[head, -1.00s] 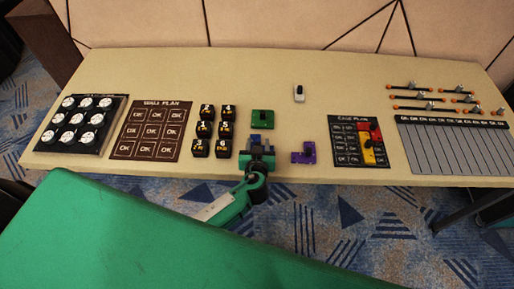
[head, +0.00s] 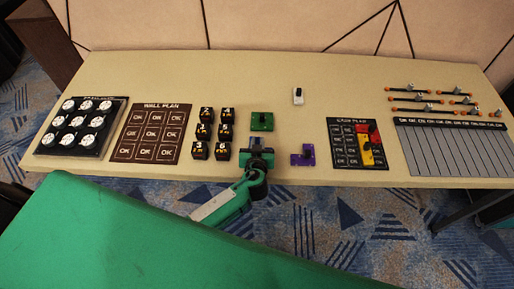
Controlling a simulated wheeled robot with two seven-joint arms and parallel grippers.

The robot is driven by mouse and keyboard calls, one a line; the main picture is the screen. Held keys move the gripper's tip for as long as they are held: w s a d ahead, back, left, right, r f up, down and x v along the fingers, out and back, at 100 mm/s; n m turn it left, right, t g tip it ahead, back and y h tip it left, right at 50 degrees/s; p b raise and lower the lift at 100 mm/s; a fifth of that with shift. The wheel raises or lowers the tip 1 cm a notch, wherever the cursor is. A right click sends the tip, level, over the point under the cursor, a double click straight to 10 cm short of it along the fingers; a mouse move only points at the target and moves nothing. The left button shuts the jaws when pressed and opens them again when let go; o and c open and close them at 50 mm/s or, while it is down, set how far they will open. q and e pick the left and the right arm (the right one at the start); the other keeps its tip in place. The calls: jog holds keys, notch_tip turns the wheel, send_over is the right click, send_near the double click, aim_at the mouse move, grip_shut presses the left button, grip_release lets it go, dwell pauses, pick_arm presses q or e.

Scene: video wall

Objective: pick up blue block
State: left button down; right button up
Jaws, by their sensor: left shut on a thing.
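The blue block (head: 256,141) shows as a small patch of blue just beyond my left gripper, below the green block. My left gripper (head: 257,150) is shut on it, low over the table near its front edge. The gripper and wrist hide most of the block, so I cannot tell whether it touches the table. My right gripper does not show.
On the table (head: 330,75), a green block (head: 262,121) lies just beyond the gripper and a purple block (head: 303,155) to its right. Several black numbered cubes (head: 222,151) stand close on the left. The back middle is mostly clear.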

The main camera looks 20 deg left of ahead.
pick_arm(q)
notch_tip(320, 180, up, 20)
jog(key=s+a+f+m+h, duration=0.1)
jog(key=s+a+m+h, duration=0.2)
jog(key=s, duration=1)
jog(key=shift+a+f+t+h+b, duration=0.15)
jog(key=shift+a+t+h+b, duration=0.15)
jog(key=shift+a+h+b, duration=0.15)
jog(key=shift+w+d, duration=0.1)
